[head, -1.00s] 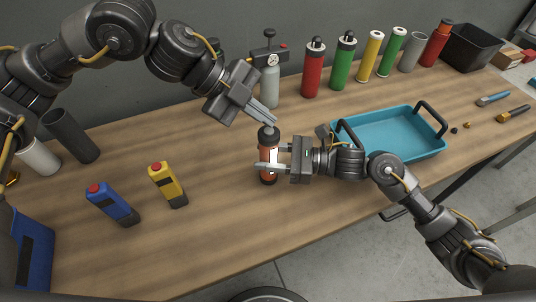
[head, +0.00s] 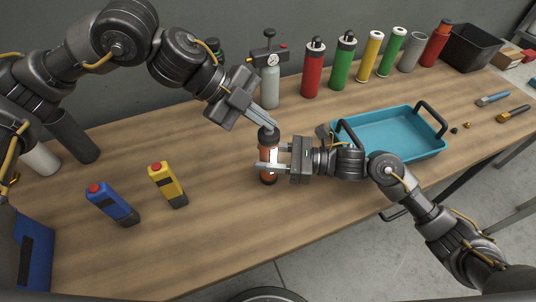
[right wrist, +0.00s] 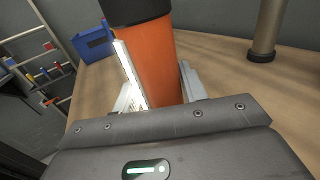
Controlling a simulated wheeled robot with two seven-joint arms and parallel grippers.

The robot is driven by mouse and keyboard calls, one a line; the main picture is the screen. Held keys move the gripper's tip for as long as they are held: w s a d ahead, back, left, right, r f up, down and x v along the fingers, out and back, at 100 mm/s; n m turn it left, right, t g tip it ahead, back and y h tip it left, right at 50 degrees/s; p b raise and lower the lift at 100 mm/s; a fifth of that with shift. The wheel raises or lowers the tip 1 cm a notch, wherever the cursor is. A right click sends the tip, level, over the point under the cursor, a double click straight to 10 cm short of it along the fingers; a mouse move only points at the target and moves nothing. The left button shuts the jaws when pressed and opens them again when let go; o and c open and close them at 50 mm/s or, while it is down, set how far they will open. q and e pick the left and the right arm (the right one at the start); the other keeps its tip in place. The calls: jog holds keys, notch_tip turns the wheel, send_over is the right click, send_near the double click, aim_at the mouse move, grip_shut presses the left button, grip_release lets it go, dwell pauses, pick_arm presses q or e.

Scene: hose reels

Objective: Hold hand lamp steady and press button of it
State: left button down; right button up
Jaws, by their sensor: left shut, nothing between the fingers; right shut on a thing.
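The hand lamp (head: 268,172) is an orange cylinder with a black top (head: 268,134), upright on the wooden table. My right gripper (head: 273,160) is shut on its body from the right. In the right wrist view the lamp's orange body (right wrist: 178,70) stands between the two fingers. My left gripper (head: 269,125) is shut and empty, pointing down from the upper left, with its fingertips at the lamp's black top. The fingertips hide the button, and I cannot tell whether they touch it.
A blue tray (head: 390,151) with black handles lies right of the lamp. A yellow device (head: 167,186) and a blue device (head: 112,206) stand to the left. Several cylinders, including a red one (head: 312,75), line the back. The table's front middle is clear.

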pick_arm(q)
jog(key=shift+r, duration=0.55)
jog(key=shift+r, duration=3)
pick_arm(e)
jog(key=o, duration=1.2)
